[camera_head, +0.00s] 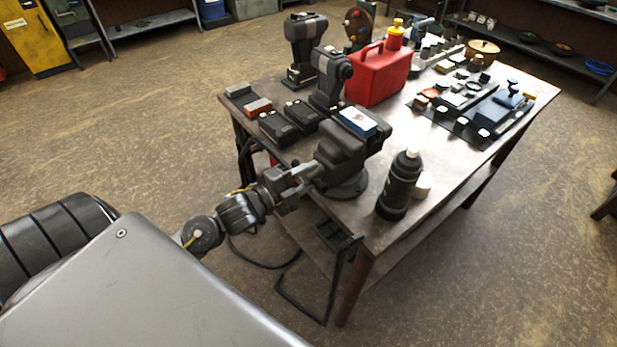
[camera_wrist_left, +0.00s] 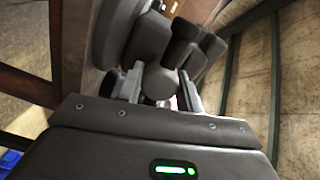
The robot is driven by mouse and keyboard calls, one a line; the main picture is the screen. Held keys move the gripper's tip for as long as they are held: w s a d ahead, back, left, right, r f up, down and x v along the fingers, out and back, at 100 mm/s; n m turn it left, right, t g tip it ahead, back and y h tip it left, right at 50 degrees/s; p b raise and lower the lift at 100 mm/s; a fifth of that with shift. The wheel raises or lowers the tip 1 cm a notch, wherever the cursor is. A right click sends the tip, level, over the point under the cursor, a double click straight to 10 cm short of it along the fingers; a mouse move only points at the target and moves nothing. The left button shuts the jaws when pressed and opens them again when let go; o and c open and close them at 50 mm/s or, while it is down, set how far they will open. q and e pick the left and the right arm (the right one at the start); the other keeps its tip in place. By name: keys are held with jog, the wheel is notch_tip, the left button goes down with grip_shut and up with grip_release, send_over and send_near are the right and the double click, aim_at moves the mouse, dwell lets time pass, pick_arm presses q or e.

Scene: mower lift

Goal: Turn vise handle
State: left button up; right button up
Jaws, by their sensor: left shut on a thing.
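A dark grey vise (camera_head: 345,155) is mounted at the near left edge of the workbench (camera_head: 440,205). A blue and white box (camera_head: 358,121) sits on top at its jaws. My left gripper (camera_head: 303,178) is at the front of the vise and is shut on the vise handle. In the left wrist view, the fingers (camera_wrist_left: 160,85) stand on either side of the round dark handle end (camera_wrist_left: 160,80), with the vise body (camera_wrist_left: 190,45) beyond. The gripper hides most of the handle in the head view. My right gripper is not in view.
A black bottle (camera_head: 400,185) stands right of the vise. A red fuel can (camera_head: 380,72), cordless drills (camera_head: 330,78) and black battery packs (camera_head: 279,127) are behind and left of it. Tools fill the far right of the bench. Floor in front is clear.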

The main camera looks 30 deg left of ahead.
pick_arm(q)
jog(key=shift+f+m, duration=0.1)
jog(key=shift+m, duration=0.7)
jog(key=o, duration=1)
jog(key=shift+b, duration=0.3)
jog(key=shift+b+v, duration=1.6)
jog(key=shift+v, duration=3.85)
jog(key=shift+d, duration=0.1)
